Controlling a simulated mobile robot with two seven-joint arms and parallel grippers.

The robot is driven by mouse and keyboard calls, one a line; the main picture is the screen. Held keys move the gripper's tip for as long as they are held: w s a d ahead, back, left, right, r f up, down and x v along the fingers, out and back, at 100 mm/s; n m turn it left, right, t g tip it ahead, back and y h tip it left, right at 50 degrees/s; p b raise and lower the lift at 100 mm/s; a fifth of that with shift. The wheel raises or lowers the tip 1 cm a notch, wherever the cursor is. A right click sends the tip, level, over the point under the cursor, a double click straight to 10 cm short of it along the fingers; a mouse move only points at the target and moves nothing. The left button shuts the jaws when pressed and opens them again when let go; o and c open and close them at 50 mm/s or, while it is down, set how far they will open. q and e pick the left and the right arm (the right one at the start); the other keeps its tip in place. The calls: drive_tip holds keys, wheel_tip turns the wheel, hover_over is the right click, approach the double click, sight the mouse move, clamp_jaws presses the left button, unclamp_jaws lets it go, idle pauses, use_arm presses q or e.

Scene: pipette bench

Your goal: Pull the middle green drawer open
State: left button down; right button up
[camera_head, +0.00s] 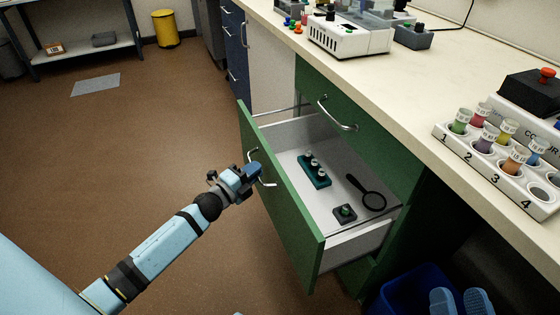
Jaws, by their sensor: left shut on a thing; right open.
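The middle green drawer (300,238) stands pulled well out of the green cabinet, and its pale inside shows. My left gripper (256,173) is at the drawer's front and shut on its metal handle (265,183). Inside the drawer lie a teal rack (314,172) with small vials, a black magnifying glass (367,193) and a small dark block (345,213). My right gripper (462,300) shows only as blue tips at the bottom right edge, apart from the drawer, empty.
Above is a closed green drawer with a metal handle (338,115). The pale bench top (400,95) holds a numbered vial rack (500,168) and a white machine (348,37). A blue bin (418,285) stands below right.

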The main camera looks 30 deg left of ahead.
use_arm(q)
drive_tip(key=s+a+p, duration=0.3)
drive_tip(key=s+a, duration=0.7)
drive_tip(key=s, duration=0.3)
drive_tip(key=shift+s+a, duration=0.25)
use_arm(e)
drive_tip(key=shift+w+d+f+g+h, duration=0.1)
drive_tip(key=shift+d+f+g+h, duration=0.25)
drive_tip(key=shift+f, duration=0.35)
drive_tip(key=shift+w+d+f+g+h, duration=0.1)
drive_tip(key=shift+d+f+g+h, duration=0.15)
drive_tip(key=shift+f+h, duration=0.3)
drive_tip(key=shift+d+f+g+h, duration=0.25)
drive_tip(key=shift+f+g+h, duration=0.05)
drive_tip(key=shift+f, duration=0.5)
use_arm(q)
drive_tip(key=c, duration=1.2)
unclamp_jaws()
drive_tip(key=shift+s, duration=0.1)
use_arm(e)
drive_tip(key=shift+r, duration=0.1)
